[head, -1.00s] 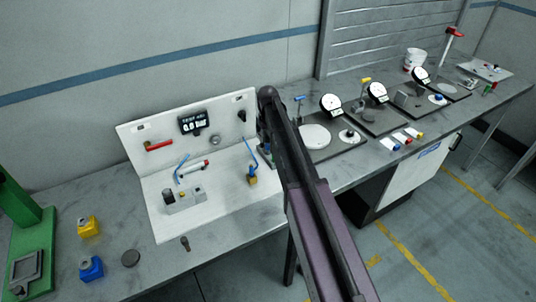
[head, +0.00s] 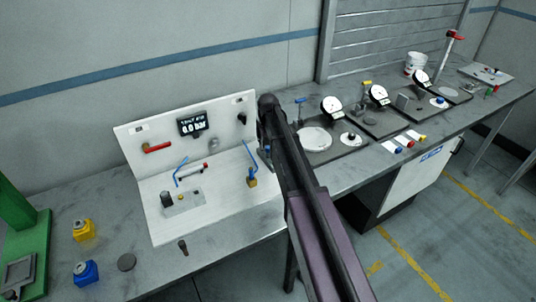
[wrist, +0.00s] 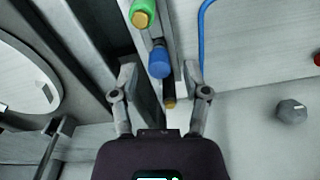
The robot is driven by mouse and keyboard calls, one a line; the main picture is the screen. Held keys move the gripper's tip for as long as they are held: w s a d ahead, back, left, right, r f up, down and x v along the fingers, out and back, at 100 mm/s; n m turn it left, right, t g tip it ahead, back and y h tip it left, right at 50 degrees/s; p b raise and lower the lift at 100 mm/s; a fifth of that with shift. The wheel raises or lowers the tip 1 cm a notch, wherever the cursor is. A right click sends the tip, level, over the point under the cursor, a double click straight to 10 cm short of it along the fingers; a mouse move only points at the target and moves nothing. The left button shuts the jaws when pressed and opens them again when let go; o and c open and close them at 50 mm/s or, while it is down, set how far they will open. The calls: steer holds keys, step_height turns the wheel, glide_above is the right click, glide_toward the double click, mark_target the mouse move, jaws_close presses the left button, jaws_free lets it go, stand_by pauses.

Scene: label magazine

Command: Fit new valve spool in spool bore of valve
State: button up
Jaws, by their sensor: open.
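The grey valve block (head: 184,207) sits on the white test bench in the head view, with a dark upright cylinder and a small yellow part on top. I cannot make out its bore. A small brown-grey pin (head: 183,248) stands on the table in front; I cannot tell whether it is a spool. My gripper (wrist: 160,73) is open in the wrist view; the arm hides it in the head view. A blue-capped part (wrist: 158,62) shows between the fingertips, apparently beyond them. A green part with a brass end (wrist: 143,13) and a brass-ended dark part (wrist: 169,103) are near it.
A blue hose (wrist: 201,40) runs close to the right finger. A grey hexagonal knob (wrist: 292,111) is at right. Yellow (head: 82,230) and blue (head: 86,272) blocks and a dark disc (head: 126,262) stand left of the bench. Dial gauges (head: 332,108) stand at right.

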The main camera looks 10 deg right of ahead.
mark_target(268, 147)
steer(key=shift+w+f+b, duration=0.2)
steer(key=shift+f+b, duration=1.85)
steer(key=shift+f, duration=0.25)
jaws_close()
